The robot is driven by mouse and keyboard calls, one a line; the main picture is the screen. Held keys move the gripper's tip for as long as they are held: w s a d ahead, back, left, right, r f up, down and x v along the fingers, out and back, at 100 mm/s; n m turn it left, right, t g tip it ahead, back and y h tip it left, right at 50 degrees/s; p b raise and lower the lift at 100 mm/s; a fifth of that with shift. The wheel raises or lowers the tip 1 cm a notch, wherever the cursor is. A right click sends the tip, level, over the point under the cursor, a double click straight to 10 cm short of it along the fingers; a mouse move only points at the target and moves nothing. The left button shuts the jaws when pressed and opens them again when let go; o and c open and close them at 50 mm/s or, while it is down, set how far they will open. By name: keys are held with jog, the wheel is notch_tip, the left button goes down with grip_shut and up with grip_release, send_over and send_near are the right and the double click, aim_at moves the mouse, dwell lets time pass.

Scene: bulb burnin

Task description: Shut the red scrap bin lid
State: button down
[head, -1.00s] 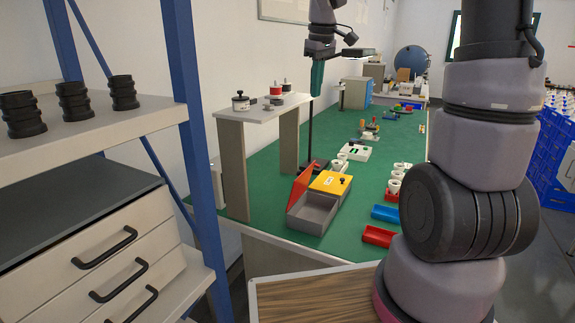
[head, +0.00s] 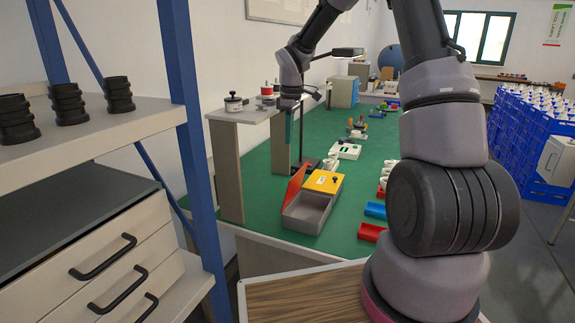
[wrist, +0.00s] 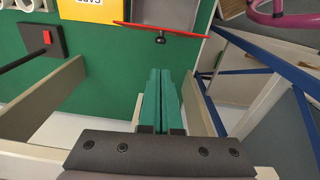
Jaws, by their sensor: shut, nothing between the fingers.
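The red lid (head: 295,183) of the scrap bin stands open, tilted up along the left side of the grey bin (head: 307,213). In the wrist view the lid (wrist: 185,30) shows nearly edge-on as a thin red strip, with a small dark knob on its near face. The open grey bin (wrist: 166,12) shows beyond it. My gripper (head: 288,142) points down above the bench, behind and a little left of the lid in the head view. In the wrist view its green fingers (wrist: 160,72) are together and empty, apart from the lid.
A yellow-topped box (head: 325,181) adjoins the bin. A raised shelf (head: 243,114) on panel legs stands left of my gripper, and a dark stand with a red switch (wrist: 46,38) is close by. Red (head: 371,232) and blue (head: 375,210) trays lie to the right.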

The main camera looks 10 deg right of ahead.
aim_at(292, 184)
notch_tip(292, 184, down, 10)
jog(key=shift+w+a+f, duration=0.15)
jog(key=shift+w+f, duration=0.05)
jog(key=shift+w, duration=0.05)
dwell(0.5)
